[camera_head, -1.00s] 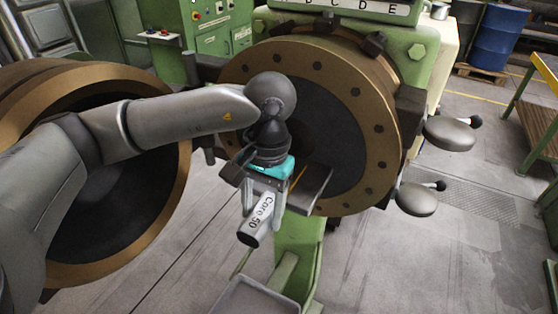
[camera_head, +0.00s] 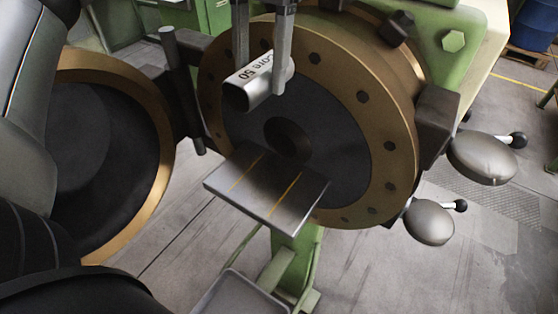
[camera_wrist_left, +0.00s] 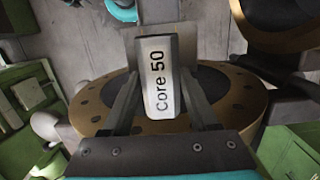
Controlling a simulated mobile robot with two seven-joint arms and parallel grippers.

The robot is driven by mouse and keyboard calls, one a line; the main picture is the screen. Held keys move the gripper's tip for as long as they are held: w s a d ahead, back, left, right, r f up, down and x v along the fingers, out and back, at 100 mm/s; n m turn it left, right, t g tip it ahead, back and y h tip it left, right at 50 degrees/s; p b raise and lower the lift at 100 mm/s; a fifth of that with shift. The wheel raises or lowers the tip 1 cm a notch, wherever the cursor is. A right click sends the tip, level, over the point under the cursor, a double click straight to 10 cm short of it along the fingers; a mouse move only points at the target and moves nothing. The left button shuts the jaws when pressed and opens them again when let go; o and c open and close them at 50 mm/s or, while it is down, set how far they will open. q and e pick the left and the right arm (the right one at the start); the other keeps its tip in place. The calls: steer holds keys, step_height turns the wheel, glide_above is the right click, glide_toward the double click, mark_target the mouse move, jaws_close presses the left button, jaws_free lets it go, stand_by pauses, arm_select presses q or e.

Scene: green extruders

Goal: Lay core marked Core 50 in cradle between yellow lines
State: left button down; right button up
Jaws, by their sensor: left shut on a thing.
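The grey core marked Core 50 (camera_head: 249,88) is a short hollow tube. My left gripper (camera_head: 262,75) is shut on it and holds it above the cradle, in front of the round extruder face. The core also shows in the left wrist view (camera_wrist_left: 158,78), between the two fingers of the gripper (camera_wrist_left: 160,98). The cradle (camera_head: 298,212) is a grey metal plate with two yellow lines across it, below a dark round opening. The cradle looks bare. In the wrist view the core hides part of the plate (camera_wrist_left: 115,50). My right gripper is not in view.
The bronze-rimmed extruder face (camera_head: 395,120) stands behind the cradle. An open round door (camera_head: 150,110) is at the left. Two grey rounded parts with black knobs stick out at the right (camera_head: 480,158). A grey tray (camera_head: 238,298) lies below the cradle.

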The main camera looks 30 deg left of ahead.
arm_select(q)
steer(key=b, duration=0.2)
glide_above(265, 182)
step_height(265, 182, down, 5)
steer(key=shift+r, duration=0.1)
steer(key=f+b, duration=0.2)
steer(key=f, duration=0.8)
steer(key=shift+w+f+b, duration=0.2)
steer(key=shift+b, duration=0.1)
steer(key=shift+f, duration=2.4)
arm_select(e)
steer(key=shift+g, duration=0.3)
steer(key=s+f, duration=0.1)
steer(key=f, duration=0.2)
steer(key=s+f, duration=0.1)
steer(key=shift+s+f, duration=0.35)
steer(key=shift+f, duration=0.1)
arm_select(q)
steer(key=shift+f, duration=0.15)
steer(key=shift+c, duration=0.8)
jaws_free()
